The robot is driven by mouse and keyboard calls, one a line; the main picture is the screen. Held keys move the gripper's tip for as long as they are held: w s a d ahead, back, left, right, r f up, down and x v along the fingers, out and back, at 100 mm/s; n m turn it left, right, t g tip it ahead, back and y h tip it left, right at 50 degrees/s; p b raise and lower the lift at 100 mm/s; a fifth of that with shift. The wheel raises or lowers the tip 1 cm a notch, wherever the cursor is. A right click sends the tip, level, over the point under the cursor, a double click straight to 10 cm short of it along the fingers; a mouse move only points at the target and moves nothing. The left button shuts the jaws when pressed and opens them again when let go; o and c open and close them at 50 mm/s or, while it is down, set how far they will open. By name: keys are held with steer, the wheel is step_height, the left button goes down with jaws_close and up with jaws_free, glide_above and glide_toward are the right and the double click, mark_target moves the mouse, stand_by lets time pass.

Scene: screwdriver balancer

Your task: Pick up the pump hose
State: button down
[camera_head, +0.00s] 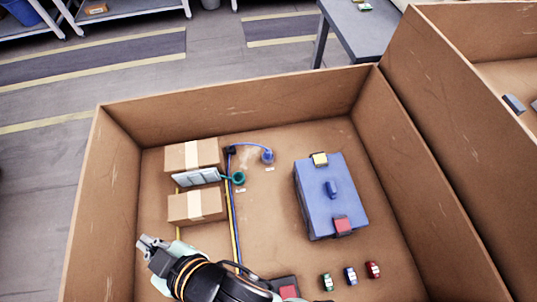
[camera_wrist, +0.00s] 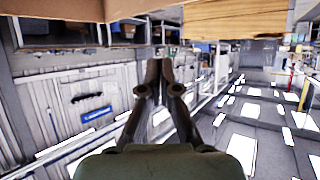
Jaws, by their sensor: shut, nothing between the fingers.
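A thin blue hose (camera_head: 250,145) arcs from a small dark block (camera_head: 231,150) to a round blue fitting (camera_head: 267,156) on the floor of a large cardboard box. A teal ring-shaped fitting (camera_head: 239,178) lies just below it, beside a grey panel. I cannot tell for certain which of these is the pump hose. My gripper (camera_head: 145,242) is at the lower left, near the box's left wall, well apart from the hose and empty. In the wrist view my gripper (camera_wrist: 159,70) has its fingers together, with no hose in sight.
Two small cartons (camera_head: 193,154) and (camera_head: 198,207) flank the grey panel (camera_head: 197,177). A blue case (camera_head: 330,190) stands at the right. Several small coloured pieces (camera_head: 350,275) lie at the front right. High cardboard walls (camera_head: 240,100) surround everything; the middle floor is clear.

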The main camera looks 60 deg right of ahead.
stand_by(0.3)
steer(key=c, duration=0.7)
jaws_free()
